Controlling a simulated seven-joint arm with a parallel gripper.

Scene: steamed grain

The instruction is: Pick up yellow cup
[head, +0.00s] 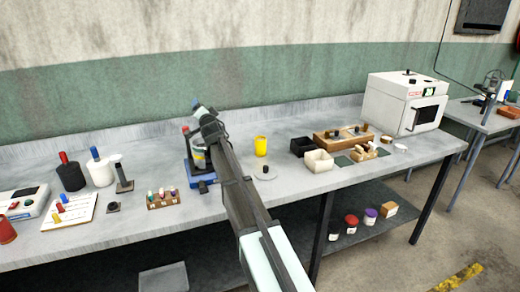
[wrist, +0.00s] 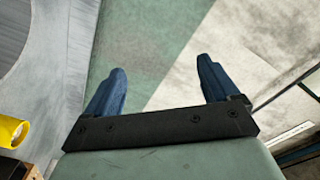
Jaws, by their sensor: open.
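The yellow cup (head: 261,146) stands upright on the grey table, just right of my arm in the head view. It also shows at the left edge of the wrist view (wrist: 12,131), partly cut off by the frame. My gripper (wrist: 162,85) has its two blue fingers spread wide with nothing between them. In the wrist view the fingers point toward the green and white wall, not at the cup. In the head view my arm crosses the table to the left of the cup, and the fingertips are hard to make out there.
A blue-based device (head: 203,177) stands beside my arm on the left. A round white disc with a dark knob (head: 265,173) lies in front of the cup. A black box (head: 302,146) and a cream box (head: 319,161) are to its right. A white oven (head: 405,104) stands further right.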

